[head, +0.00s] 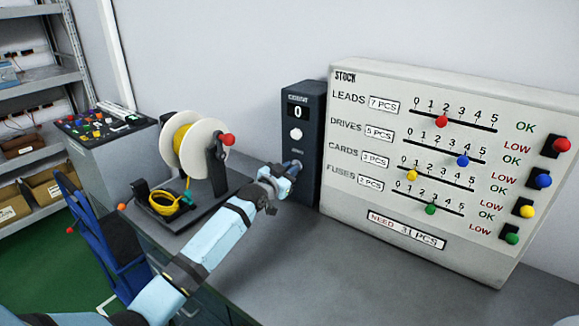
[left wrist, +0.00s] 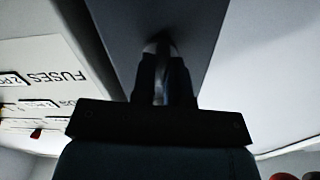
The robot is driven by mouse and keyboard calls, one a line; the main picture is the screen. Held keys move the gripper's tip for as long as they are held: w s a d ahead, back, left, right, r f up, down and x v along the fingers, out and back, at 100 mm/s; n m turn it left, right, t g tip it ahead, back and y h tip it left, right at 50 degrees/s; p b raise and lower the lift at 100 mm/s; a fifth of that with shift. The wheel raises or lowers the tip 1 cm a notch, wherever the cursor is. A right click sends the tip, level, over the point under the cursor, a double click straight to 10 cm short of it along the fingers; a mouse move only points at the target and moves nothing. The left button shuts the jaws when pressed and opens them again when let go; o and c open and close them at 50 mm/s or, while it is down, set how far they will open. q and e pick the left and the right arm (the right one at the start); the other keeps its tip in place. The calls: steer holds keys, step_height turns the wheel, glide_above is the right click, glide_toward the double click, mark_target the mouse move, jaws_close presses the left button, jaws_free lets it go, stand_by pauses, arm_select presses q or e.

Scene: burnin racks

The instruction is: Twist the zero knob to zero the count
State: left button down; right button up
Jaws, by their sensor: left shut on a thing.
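The dark counter box (head: 306,135) stands upright at the back of the desk. Its display (head: 298,112) reads 0, and a white round button (head: 296,134) sits below it. My left gripper (head: 293,168) is at the lower front of the box, shut on the zero knob, which the fingers mostly hide in the head view. In the left wrist view the fingers (left wrist: 162,85) close around the knob (left wrist: 160,48) against the dark box face. My right gripper is in neither view.
A white stock board (head: 420,238) with colored sliders stands right of the box. A wire spool (head: 190,148) on a dark stand is at left. The desk front (head: 290,260) is clear.

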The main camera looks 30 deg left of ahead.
arm_select(q)
steer(key=shift+n+p, duration=0.4)
steer(key=shift+n, duration=0.8)
steer(key=c, duration=1.1)
jaws_free()
steer(key=shift+c, duration=0.2)
steer(key=shift+s, duration=0.1)
steer(key=s+a, duration=0.2)
steer(key=s, duration=1.1)
steer(key=shift+s, duration=0.3)
